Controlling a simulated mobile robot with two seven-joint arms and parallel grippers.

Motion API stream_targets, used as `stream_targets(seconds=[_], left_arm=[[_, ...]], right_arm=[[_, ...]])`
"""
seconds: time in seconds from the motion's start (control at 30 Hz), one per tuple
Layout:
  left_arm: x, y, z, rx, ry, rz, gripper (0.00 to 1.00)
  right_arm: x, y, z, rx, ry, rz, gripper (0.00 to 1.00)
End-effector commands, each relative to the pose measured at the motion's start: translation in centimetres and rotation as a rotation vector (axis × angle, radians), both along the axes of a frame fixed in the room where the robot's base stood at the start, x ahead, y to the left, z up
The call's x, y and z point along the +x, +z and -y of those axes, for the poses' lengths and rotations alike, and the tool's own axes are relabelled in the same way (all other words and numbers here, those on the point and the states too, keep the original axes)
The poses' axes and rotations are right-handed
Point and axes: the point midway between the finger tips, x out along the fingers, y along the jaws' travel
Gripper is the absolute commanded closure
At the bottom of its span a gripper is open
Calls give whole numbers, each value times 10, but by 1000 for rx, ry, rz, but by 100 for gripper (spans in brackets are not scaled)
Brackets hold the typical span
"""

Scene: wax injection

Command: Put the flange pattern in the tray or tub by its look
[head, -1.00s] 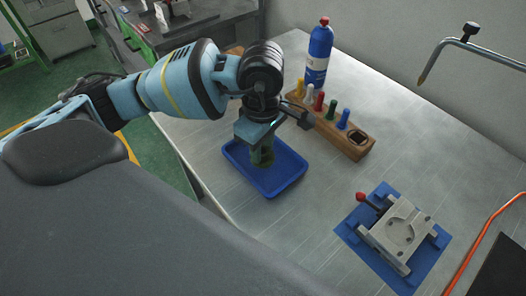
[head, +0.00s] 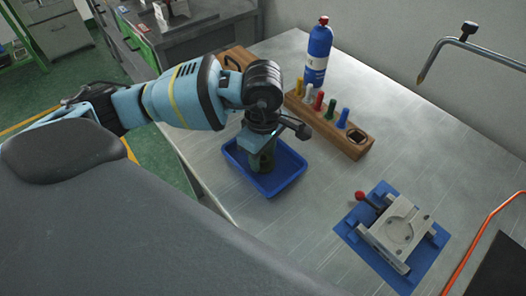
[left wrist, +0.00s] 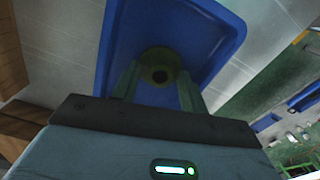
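My left gripper (head: 264,167) points down into the blue tray (head: 294,180), its dark green fingers inside the tray's outline. In the left wrist view the flange pattern (left wrist: 161,58), a round olive-green piece with a dark hole in its middle, sits between the two fingertips, which appear to meet its sides. The blue tray floor and rim (left wrist: 225,45) show behind it. Whether the pattern touches the tray floor is hard to tell. In the head view the fingers largely hide the pattern. My right gripper is not in view.
A wooden rack (head: 345,143) with several coloured pegs stands right of the tray, with a blue bottle (head: 318,52) behind. A metal mould (head: 401,232) with a red knob sits on a blue mat (head: 353,232) at right. Bare metal table lies between.

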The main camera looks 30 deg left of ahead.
Motion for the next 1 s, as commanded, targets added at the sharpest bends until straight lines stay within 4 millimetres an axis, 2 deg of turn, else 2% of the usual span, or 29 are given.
stream_targets(seconds=[0.3, 0.47, 0.57, 0.8, 1.0], left_arm=[[0, 1, 0, 0, 0, 1, 51], [1, 12, 0, -1, 1, 3, 51], [1, 27, 0, -1, -1, 5, 51], [1, 76, 0, -2, 0, 5, 51], [1, 108, 0, -1, 0, 3, 51]], right_arm=[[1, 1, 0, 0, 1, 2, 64], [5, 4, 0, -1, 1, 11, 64], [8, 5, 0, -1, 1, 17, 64], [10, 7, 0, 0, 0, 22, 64], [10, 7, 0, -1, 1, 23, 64]])
